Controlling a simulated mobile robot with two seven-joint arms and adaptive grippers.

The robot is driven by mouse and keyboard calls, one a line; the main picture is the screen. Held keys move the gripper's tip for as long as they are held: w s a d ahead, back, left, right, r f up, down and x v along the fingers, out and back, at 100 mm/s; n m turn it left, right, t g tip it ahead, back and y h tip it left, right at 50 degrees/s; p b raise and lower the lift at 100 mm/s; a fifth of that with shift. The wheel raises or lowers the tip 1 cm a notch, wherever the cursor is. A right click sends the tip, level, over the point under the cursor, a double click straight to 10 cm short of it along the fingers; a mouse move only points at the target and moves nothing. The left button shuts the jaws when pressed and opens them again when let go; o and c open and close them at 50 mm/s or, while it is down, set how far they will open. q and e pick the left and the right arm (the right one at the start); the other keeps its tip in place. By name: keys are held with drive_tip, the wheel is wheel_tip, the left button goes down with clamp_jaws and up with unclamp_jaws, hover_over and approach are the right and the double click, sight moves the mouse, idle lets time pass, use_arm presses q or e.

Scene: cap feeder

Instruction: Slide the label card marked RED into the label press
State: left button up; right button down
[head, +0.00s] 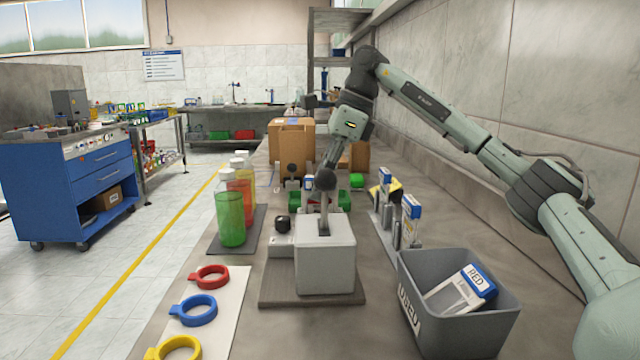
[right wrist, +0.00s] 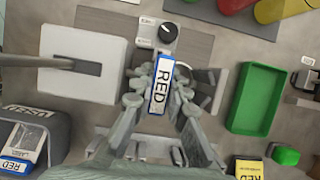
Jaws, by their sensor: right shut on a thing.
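My right gripper (right wrist: 160,88) is shut on a blue-edged white label card (right wrist: 160,84) marked RED. In the head view, my right gripper (head: 308,184) and the small card lie behind the press, partly hidden by its lever. The label press (head: 325,265) is a pale box on a dark base plate, with a ball-topped lever above it. In the right wrist view the press (right wrist: 80,82) is left of the held card, with a gap between them in the picture. My left gripper is in neither view.
A grey bin marked USED (head: 408,305) holds another RED card (head: 474,281). More cards (head: 411,208) stand in a rack at right. A green tray (right wrist: 256,98) lies beyond the gripper. Bottles (head: 230,217) stand left; coloured rings (head: 198,309) lie in front.

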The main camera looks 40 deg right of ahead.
drive_tip(key=shift+f, duration=0.1)
drive_tip(key=shift+f+b, duration=0.3)
drive_tip(key=shift+f, duration=0.45)
drive_tip(key=c, duration=1.4)
unclamp_jaws()
drive_tip(key=shift+c, duration=0.2)
drive_tip(key=shift+c, duration=0.6)
drive_tip(key=shift+c, duration=1.1)
